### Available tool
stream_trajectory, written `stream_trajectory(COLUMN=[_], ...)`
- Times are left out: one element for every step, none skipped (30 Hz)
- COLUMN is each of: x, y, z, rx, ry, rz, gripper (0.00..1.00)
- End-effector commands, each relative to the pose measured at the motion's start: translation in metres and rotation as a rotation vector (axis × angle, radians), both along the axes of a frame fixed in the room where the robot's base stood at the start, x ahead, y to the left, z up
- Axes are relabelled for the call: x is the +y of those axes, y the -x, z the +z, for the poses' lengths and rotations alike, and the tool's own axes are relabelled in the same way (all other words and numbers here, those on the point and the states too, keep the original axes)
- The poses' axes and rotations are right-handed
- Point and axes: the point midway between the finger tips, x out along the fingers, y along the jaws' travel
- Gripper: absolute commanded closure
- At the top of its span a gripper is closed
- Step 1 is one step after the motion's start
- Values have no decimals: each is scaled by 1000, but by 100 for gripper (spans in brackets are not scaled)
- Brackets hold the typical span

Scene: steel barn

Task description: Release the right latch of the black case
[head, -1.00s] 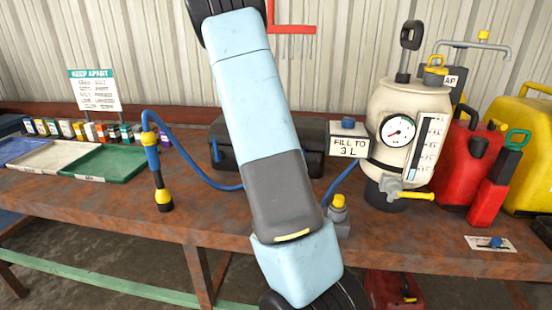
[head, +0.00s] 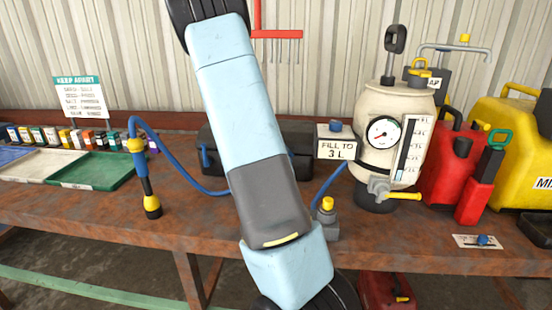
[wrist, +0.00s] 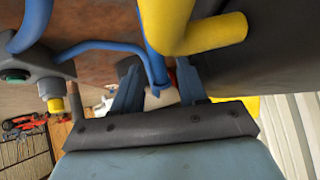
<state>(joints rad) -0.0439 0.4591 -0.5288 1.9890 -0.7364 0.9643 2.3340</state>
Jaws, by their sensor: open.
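The black case (head: 303,134) stands on the bench against the wall, in the middle of the head view. My arm crosses in front and hides most of its front. A small blue part (head: 204,156) shows at its left end; the right latch cannot be made out clearly in the head view. In the wrist view my gripper (wrist: 158,88) is open, its two blue-grey fingers apart. A blue bar and a small pale piece show between or behind them. A dark surface at the right (wrist: 270,45) is probably the case. I cannot tell whether the fingers touch anything.
A thick yellow bent bar (wrist: 205,32) lies close above the fingers in the wrist view. A blue hose (head: 180,170) runs along the bench. A yellow-capped fitting (head: 327,215), a cream tank (head: 385,155) and a red can (head: 445,165) stand to the right.

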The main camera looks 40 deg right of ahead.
Motion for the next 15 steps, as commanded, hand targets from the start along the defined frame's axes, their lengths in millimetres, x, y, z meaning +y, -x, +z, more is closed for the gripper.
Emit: stream_trajectory(x=[1, 1, 2, 3, 5, 7, 10, 12, 17, 21, 24, 29, 33, 37, 42], y=[0, 0, -1, -2, -3, -4, -6, -8, -10, -12, -14, -18, -20, -22, -25], z=[0, 0, 1, 3, 4, 7, 10, 12, 17, 20, 24, 30, 35, 39, 44], rx=[1, 1, 0, 0, 0, 0, 0, -1, 0, 0, -1, -2, -2, -3, -1], ry=[0, 0, -1, -1, -1, 0, 1, 0, 0, -1, -1, 0, 0, 0, 0], rz=[1, 1, 2, 2, 2, 1, 2, 4, 4, 4, 4, 5, 5, 4, 3], gripper=[58, 58, 58, 58, 58, 58, 58, 58, 58, 58, 58, 58, 58, 58, 58])
